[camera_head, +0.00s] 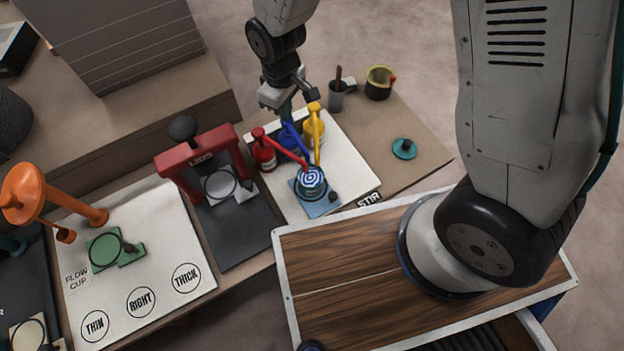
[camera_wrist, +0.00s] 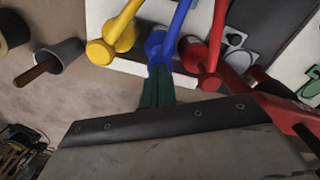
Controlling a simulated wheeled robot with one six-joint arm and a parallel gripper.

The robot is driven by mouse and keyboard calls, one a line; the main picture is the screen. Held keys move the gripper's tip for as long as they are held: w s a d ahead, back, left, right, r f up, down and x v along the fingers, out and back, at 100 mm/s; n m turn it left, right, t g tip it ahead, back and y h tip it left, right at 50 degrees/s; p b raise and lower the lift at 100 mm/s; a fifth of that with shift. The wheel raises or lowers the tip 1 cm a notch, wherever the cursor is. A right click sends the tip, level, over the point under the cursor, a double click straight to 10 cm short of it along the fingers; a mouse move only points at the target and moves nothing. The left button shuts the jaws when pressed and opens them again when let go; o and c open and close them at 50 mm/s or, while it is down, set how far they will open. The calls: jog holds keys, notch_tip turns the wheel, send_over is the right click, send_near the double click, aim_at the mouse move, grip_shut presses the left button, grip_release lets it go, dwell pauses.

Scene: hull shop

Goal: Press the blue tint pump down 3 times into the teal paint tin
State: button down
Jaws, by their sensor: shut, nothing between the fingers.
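The blue tint pump (camera_head: 291,139) stands between a red pump (camera_head: 263,151) and a yellow pump (camera_head: 314,128). The pumps' long spouts lean toward the teal paint tin (camera_head: 311,191), which sits on a blue pad and shows blue and white rings on top. My gripper (camera_head: 286,113) points down right at the blue pump's head, fingers together and empty. In the wrist view the dark teal fingertips (camera_wrist: 158,70) meet the near end of the blue pump (camera_wrist: 167,42). I cannot tell whether they touch it or how far it is pressed. The tin is not clear there.
A teal lid (camera_head: 404,149), a grey cup with a brown handle (camera_head: 337,97) and a yellow-rimmed dark pot (camera_head: 379,84) are right of the pumps. A red press (camera_head: 198,152) stands left. A white board (camera_head: 140,265) with a green flow cup stand lies further left.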

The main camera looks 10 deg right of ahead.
jog(key=shift+f, duration=0.6)
jog(key=shift+r, duration=1.5)
jog(key=shift+f, duration=0.15)
jog(key=shift+f, duration=1.3)
jog(key=shift+r, duration=1.45)
